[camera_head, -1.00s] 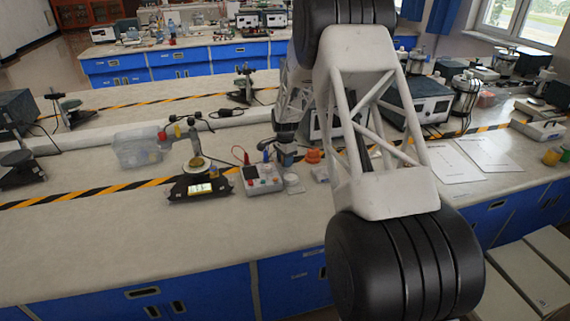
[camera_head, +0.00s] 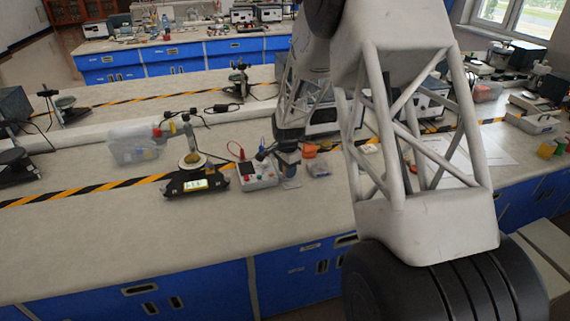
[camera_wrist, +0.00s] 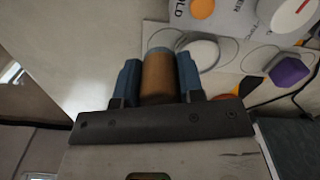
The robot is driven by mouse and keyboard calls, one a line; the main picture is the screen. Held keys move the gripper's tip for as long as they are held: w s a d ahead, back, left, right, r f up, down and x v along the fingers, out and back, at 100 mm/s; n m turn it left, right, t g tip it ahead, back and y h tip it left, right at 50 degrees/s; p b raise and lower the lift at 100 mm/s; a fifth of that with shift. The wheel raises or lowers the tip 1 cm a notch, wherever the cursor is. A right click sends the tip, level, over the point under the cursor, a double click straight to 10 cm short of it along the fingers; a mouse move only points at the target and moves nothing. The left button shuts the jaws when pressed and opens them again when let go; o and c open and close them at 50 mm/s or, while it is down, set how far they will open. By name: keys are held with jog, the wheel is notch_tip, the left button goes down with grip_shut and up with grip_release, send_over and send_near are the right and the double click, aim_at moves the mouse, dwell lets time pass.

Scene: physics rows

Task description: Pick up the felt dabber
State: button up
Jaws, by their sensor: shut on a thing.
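The felt dabber appears to be the brown cylinder with a grey end (camera_wrist: 158,78) in the wrist view. It sits between the two blue fingers of my gripper (camera_wrist: 159,82), which are shut on its sides. In the head view my gripper (camera_head: 289,164) points down over the bench, just right of the meter box. The dabber cannot be made out there behind the fingers. I cannot tell whether it touches the bench.
A meter box (camera_head: 258,175) with coloured knobs stands close left of my gripper. A scale (camera_head: 195,184) and a clear bin (camera_head: 133,146) stand farther left. An orange object (camera_head: 309,151) is close right. The front left bench is clear.

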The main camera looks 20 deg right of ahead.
jog(key=shift+s+a+r, duration=0.15)
jog(key=shift+s, duration=1.3)
jog(key=shift+o, duration=1.3)
jog(key=shift+c, duration=0.8)
jog(key=shift+r+m, duration=0.15)
jog(key=shift+m, duration=0.15)
jog(key=shift+w, duration=0.1)
jog(key=w, duration=0.5)
jog(key=w+d+f, duration=0.1)
jog(key=w, duration=0.9)
jog(key=shift+w+d+f, duration=0.25)
jog(key=shift+w+d, duration=0.05)
jog(key=shift+w, duration=0.05)
